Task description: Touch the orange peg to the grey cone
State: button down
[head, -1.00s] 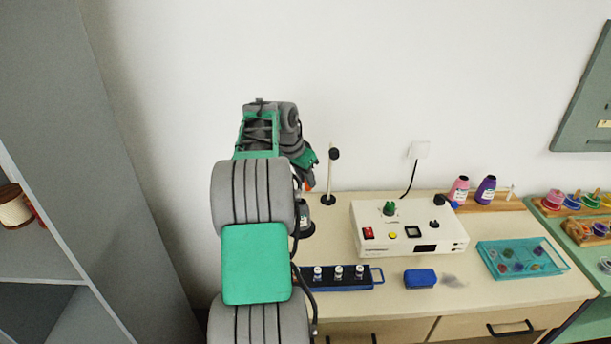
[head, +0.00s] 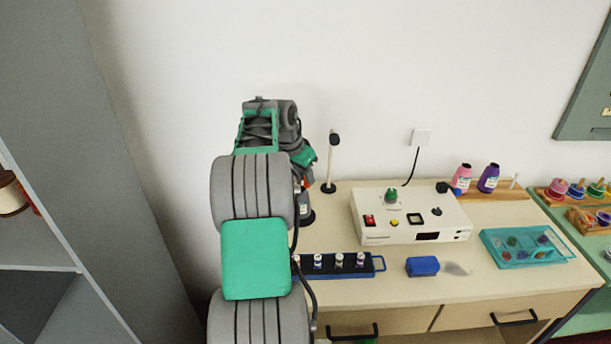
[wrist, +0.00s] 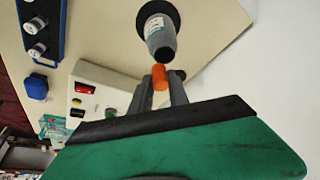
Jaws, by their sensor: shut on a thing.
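My gripper (wrist: 159,84) is shut on the orange peg (wrist: 160,77), whose end sticks out between the grey fingertips in the wrist view. The grey cone (wrist: 159,35), with a white label, stands on a round black base. Its narrow dark top is right by the peg's end; I cannot tell whether they touch or a small gap is left. In the head view the cone (head: 305,213) shows partly behind my arm at the counter's left end, and my gripper there is mostly hidden.
A thin post (head: 332,162) with a black knob stands close right of the cone. The wall is close behind.

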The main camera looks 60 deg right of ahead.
jog(key=shift+a+f+b, duration=0.1)
jog(key=shift+f+b, duration=0.2)
jog(key=shift+f, duration=0.25)
dwell(1.0)
jog(key=shift+r+p, duration=2.1)
jog(key=shift+r, duration=0.5)
